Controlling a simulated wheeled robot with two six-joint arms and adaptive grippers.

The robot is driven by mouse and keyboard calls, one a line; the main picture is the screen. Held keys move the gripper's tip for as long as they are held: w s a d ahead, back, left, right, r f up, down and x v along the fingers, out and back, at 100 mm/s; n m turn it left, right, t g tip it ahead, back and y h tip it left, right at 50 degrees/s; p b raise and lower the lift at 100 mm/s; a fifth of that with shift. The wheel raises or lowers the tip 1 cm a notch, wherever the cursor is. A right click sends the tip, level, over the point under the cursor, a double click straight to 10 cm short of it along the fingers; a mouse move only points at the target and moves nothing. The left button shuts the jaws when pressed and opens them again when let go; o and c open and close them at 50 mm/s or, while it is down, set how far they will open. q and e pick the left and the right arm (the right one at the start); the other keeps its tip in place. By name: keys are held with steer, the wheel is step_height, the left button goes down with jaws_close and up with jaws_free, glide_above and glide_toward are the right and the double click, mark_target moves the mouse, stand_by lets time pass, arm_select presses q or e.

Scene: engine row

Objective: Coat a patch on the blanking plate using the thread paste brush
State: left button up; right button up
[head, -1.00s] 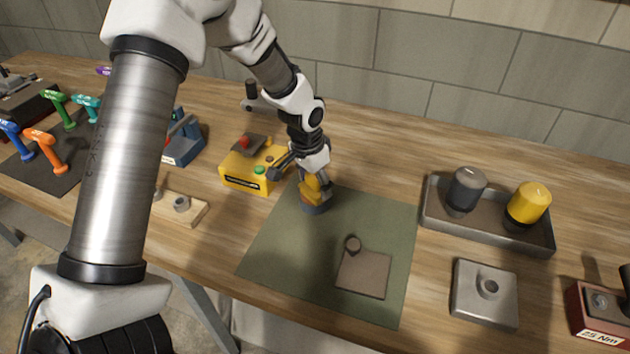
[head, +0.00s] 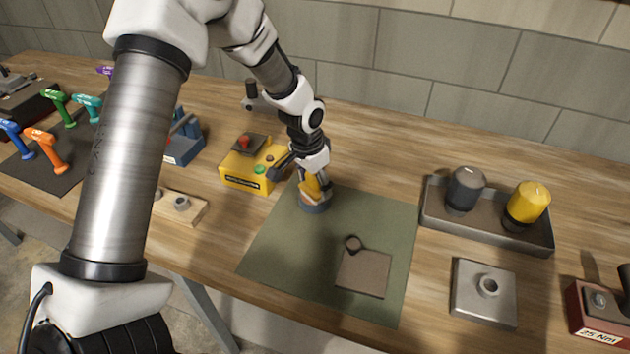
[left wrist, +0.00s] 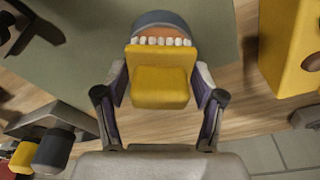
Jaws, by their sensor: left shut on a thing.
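My left gripper (head: 314,178) is shut on the yellow block-shaped thread paste brush (left wrist: 160,87). In the left wrist view the brush's white bristles point toward a round pot (left wrist: 158,18) with a blue-grey rim and orange contents. The pot (head: 314,206) stands at the back left of the green mat in the head view, directly below the brush. I cannot tell whether the bristles touch the paste. A flat brown square plate (head: 363,273), seemingly the blanking plate, lies at the front right of the mat with a small dark round piece at its back left corner. My right gripper is not in view.
The green mat (head: 285,245) is clear between pot and plate. A yellow box with buttons (head: 240,172) stands left of the gripper. A tray (head: 480,232) with a dark and a yellow capped pot, and a grey plate with a boss (head: 470,300), lie to the right.

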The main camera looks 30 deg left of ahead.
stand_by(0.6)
arm_select(q)
step_height(320, 180, up, 7)
steer(key=p, duration=0.6)
steer(key=shift+p, duration=0.35)
steer(key=shift+f, duration=0.1)
